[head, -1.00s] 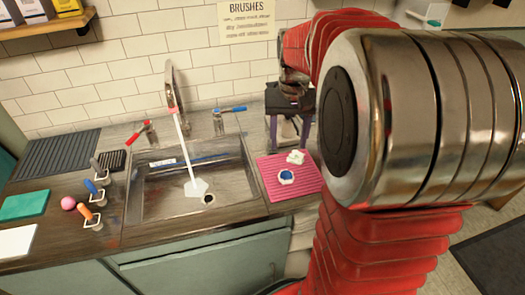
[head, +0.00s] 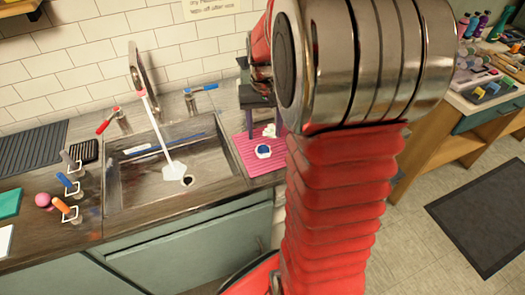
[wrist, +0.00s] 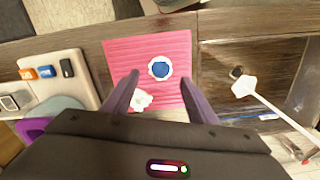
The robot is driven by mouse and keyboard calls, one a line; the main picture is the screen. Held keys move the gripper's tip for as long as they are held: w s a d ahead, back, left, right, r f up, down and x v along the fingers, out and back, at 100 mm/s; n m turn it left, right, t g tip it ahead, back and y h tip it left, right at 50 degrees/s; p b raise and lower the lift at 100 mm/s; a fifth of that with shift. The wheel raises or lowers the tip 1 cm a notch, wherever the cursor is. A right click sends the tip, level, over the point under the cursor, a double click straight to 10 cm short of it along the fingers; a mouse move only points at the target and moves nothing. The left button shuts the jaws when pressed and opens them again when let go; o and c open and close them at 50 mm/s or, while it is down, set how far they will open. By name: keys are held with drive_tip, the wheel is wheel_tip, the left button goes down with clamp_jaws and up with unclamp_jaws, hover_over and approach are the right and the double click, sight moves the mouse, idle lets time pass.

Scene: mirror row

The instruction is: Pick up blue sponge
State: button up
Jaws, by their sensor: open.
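A round blue piece ringed in white (head: 263,151), which looks like the blue sponge, lies on a pink ribbed mat (head: 262,167) right of the sink. It also shows in the wrist view (wrist: 160,68), near the mat's middle. A small white lump (wrist: 141,100) lies beside it, also on the mat. My gripper (wrist: 160,80) is open and empty, its two purple fingers spread above the mat with the blue piece between and just beyond the tips. In the head view my gripper is partly hidden behind my red arm. I cannot tell its height above the mat.
Colored-handled tools (head: 68,187) stand farther left. In the wrist view, a pale tray with small orange, blue and black blocks (wrist: 46,71) lies left of the mat.

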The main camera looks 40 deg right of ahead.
sight(263, 148)
drive_tip(key=shift+f, duration=1.05)
drive_tip(key=shift+f, duration=0.1)
drive_tip(key=shift+w+f, duration=0.15)
drive_tip(key=shift+f, duration=2.35)
drive_tip(key=shift+c, duration=0.5)
drive_tip(key=c, duration=1.1)
drive_tip(key=shift+r, duration=0.1)
